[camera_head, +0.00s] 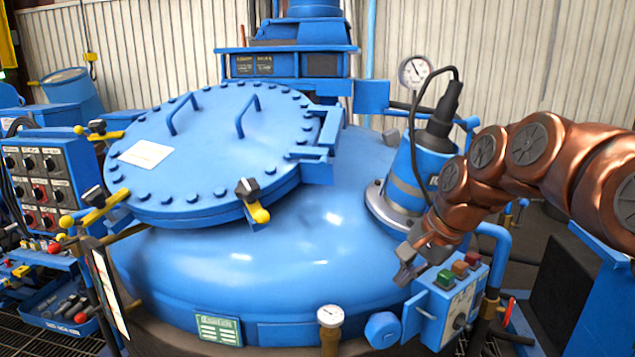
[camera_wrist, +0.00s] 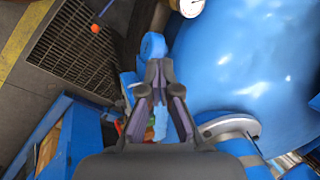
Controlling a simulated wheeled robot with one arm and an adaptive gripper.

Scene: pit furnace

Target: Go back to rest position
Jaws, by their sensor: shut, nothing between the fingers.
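My gripper (camera_head: 405,272) is at the end of my copper-coloured arm, which reaches in from the right in the head view. It hangs above the right front of the blue furnace vessel (camera_head: 250,265), just left of the small control box (camera_head: 452,305) with green, red and orange buttons. In the wrist view my gripper (camera_wrist: 153,66) has its fingertips together with nothing held. The control box is mostly hidden behind the fingers there. The vessel fills the right of the wrist view (camera_wrist: 240,60).
A round bolted lid (camera_head: 225,135) covers the vessel top. A blue cylinder (camera_head: 425,165) with a cable stands close behind my gripper. A gauge (camera_head: 330,316) sits at the vessel's front. A switch panel (camera_head: 40,180) stands at left. Floor grating (camera_wrist: 75,50) shows in the wrist view.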

